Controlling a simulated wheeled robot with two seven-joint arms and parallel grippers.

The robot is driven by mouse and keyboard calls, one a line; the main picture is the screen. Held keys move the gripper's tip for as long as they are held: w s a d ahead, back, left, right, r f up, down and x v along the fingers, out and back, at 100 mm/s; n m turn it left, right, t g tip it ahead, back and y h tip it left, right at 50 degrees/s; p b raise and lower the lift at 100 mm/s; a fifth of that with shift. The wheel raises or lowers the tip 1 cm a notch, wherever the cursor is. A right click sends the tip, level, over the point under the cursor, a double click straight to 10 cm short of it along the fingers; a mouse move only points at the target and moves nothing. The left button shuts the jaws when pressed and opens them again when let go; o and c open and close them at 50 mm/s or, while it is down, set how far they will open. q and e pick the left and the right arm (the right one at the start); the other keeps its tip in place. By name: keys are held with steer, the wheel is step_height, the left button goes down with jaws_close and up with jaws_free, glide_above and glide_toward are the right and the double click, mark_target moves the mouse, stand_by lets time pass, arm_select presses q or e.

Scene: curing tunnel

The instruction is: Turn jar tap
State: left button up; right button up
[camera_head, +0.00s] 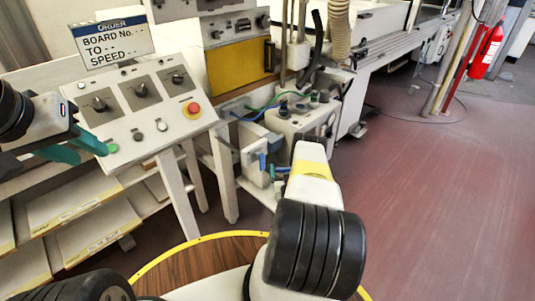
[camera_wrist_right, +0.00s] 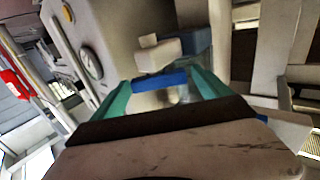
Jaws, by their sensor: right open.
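In the right wrist view a blue bar-shaped handle (camera_wrist_right: 160,80), apparently the jar tap's, lies between the teal fingers of my right gripper (camera_wrist_right: 162,88). The fingers are apart, one on each side of it; I cannot tell whether either touches it. A pale, partly clear shape (camera_wrist_right: 168,98), perhaps the jar, shows below the handle. In the head view my right gripper (camera_head: 280,172) is beside the pale unit with blue fittings (camera_head: 257,165), mostly hidden by my right arm. My left gripper (camera_head: 90,152) is open and empty over the control panel's lower left.
The control panel (camera_head: 138,110) has several knobs and a red button (camera_head: 193,109). An order sign (camera_head: 112,40) stands behind it. A pale machine (camera_head: 303,122) with hoses is beyond the right gripper. Red floor (camera_head: 430,200) at right is clear.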

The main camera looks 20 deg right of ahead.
steer(key=shift+c, duration=0.5)
steer(key=c, duration=1.3)
steer(key=shift+o, duration=0.2)
steer(key=shift+n+y, duration=0.4)
steer(key=shift+y, duration=0.2)
steer(key=n+y, duration=0.2)
steer(key=y, duration=0.2)
steer(key=shift+d+n+t, duration=0.1)
steer(key=shift+n+t, duration=0.2)
steer(key=shift+n, duration=0.1)
steer(key=shift+n+g+y, duration=0.35)
steer(key=shift+n+y, duration=0.65)
steer(key=shift+y, duration=0.65)
steer(key=shift+n+g+y, duration=0.35)
steer(key=shift+n+y, duration=0.65)
steer(key=shift+y, duration=0.65)
steer(key=o, duration=1.4)
steer(key=shift+c, duration=0.2)
